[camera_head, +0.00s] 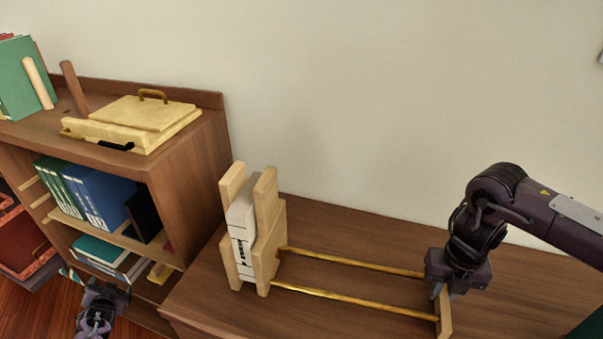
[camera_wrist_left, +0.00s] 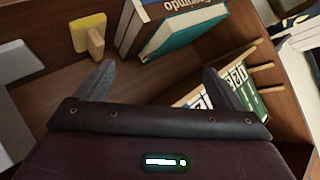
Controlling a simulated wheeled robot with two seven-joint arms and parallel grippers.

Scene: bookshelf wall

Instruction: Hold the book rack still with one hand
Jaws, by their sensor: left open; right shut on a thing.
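The book rack stands on the brown cabinet top in the head view, with a pale wooden end (camera_head: 266,235) at left, two brass rods (camera_head: 350,262), and a wooden end plate (camera_head: 444,312) at right. White books (camera_head: 241,238) stand upright in its left end. My right gripper (camera_head: 443,288) is shut on the rack's right end plate; its fingertips are partly hidden. My left gripper (camera_head: 100,300) is at the lower left of the head view, in front of the shelves and apart from the rack. In the left wrist view, its fingers (camera_wrist_left: 157,85) are spread and empty.
A shelf unit at left holds blue binders (camera_head: 103,195) and a teal book (camera_head: 97,249), also in the left wrist view (camera_wrist_left: 180,35). A pale wooden box (camera_head: 135,120) sits on top. A yellow bookend (camera_wrist_left: 88,33) is near my left gripper. The cabinet top behind the rods is clear.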

